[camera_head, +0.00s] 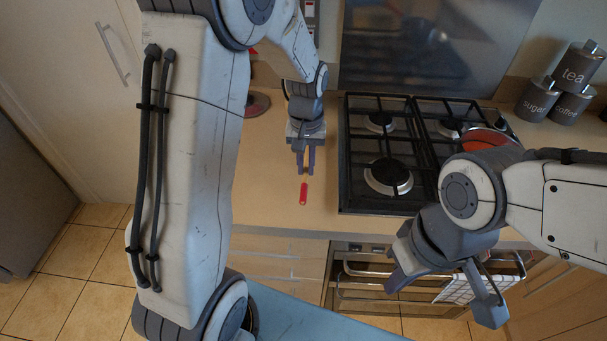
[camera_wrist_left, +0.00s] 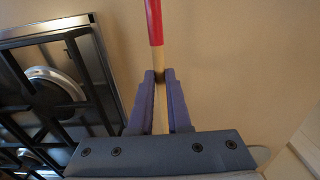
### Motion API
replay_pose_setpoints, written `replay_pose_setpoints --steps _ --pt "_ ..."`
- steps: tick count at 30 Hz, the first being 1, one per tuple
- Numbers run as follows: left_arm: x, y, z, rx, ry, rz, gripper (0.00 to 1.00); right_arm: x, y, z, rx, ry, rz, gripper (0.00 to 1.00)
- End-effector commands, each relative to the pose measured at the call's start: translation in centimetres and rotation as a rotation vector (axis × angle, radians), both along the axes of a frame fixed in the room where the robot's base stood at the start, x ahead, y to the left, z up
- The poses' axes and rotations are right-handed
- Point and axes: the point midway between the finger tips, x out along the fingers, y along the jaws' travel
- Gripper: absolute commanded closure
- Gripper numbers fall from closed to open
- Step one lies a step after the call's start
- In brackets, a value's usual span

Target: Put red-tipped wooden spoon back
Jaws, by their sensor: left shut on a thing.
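The red-tipped wooden spoon shows its red tip (camera_head: 303,194) just in front of my left gripper (camera_head: 305,172) in the head view. In the left wrist view its red end (camera_wrist_left: 154,22) points up the picture, and its pale wooden shaft runs down between the fingers. My left gripper (camera_wrist_left: 161,76) is shut on that shaft, above the wooden counter left of the stove. The far end of the spoon is hidden by the gripper. My right gripper (camera_head: 445,295) is open and empty, in front of the oven.
The black gas stove (camera_head: 388,180) stands right of my left gripper. Grey canisters (camera_head: 537,98) stand at the back right. A reddish round item (camera_head: 257,104) lies behind on the counter (camera_head: 262,185), partly hidden by my arm. The counter around the red tip is clear.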

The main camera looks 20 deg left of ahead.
Motion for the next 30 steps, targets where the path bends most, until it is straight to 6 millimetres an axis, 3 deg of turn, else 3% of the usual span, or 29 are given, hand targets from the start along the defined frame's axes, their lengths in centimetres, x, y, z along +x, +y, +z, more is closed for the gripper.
replay_pose_setpoints --steps 12,18,19,21,30 --pt "-0.2 0.7 -4.3 0.000 0.004 0.001 1.00 0.0 0.0 0.6 0.000 0.000 0.000 1.00" --pt "-0.1 0.7 -4.4 0.000 0.001 0.001 1.00 0.0 0.0 0.6 0.000 0.000 0.000 1.00" --pt "-0.2 0.6 -4.4 0.000 0.001 0.001 0.80 0.0 0.0 0.6 0.000 0.000 0.000 1.00" --pt "-0.2 0.7 -4.4 0.000 0.001 0.001 0.54 0.0 0.0 0.6 0.000 0.000 0.000 1.00" --pt "-0.1 0.6 -4.3 0.000 0.001 0.001 0.54 0.0 0.0 0.6 0.000 0.000 0.000 1.00"
